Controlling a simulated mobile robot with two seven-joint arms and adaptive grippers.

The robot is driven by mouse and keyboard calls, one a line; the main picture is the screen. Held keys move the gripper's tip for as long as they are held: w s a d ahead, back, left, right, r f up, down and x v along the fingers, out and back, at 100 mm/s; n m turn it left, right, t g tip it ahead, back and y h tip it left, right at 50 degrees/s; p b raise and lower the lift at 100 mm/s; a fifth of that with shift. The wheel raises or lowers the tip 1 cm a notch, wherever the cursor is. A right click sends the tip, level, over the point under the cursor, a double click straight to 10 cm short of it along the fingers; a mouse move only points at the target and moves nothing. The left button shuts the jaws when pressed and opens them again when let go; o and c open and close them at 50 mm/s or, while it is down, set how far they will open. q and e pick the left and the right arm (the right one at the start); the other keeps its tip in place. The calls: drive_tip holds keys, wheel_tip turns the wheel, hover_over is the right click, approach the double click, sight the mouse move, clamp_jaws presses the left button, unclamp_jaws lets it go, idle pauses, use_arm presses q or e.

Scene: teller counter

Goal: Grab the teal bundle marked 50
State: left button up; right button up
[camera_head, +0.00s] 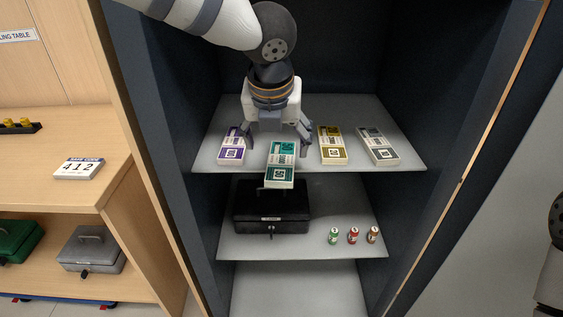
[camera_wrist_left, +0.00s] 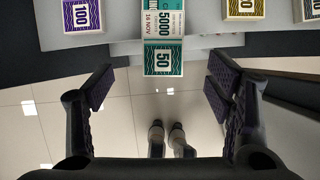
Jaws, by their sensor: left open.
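The teal bundle marked 50 (camera_head: 281,164) lies on the upper shelf of the cabinet, with its near end sticking out past the front edge. In the left wrist view the same teal bundle (camera_wrist_left: 163,60) shows at the top middle, with its 50 label facing up. My left gripper (camera_head: 276,146) hangs over the shelf, pointing down, with a finger on each side of the bundle. In the left wrist view my left gripper (camera_wrist_left: 160,90) is open and empty, and the bundle lies beyond the gap between its fingertips. My right gripper is not in view.
A purple bundle (camera_head: 232,148) lies left of the teal one; yellow (camera_head: 332,146) and grey (camera_head: 377,146) bundles lie to its right. Below, the lower shelf (camera_head: 330,215) holds a black cash box (camera_head: 270,210) and small rolls. Cabinet walls close in both sides.

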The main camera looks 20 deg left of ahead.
sight(281, 167)
use_arm(q)
drive_tip(key=b+x, duration=0.1)
drive_tip(key=x, duration=0.8)
drive_tip(key=shift+w+d+f, duration=0.15)
drive_tip(key=shift+w, duration=0.05)
drive_tip(key=shift+c, duration=0.3)
drive_tip(key=c, duration=1.2)
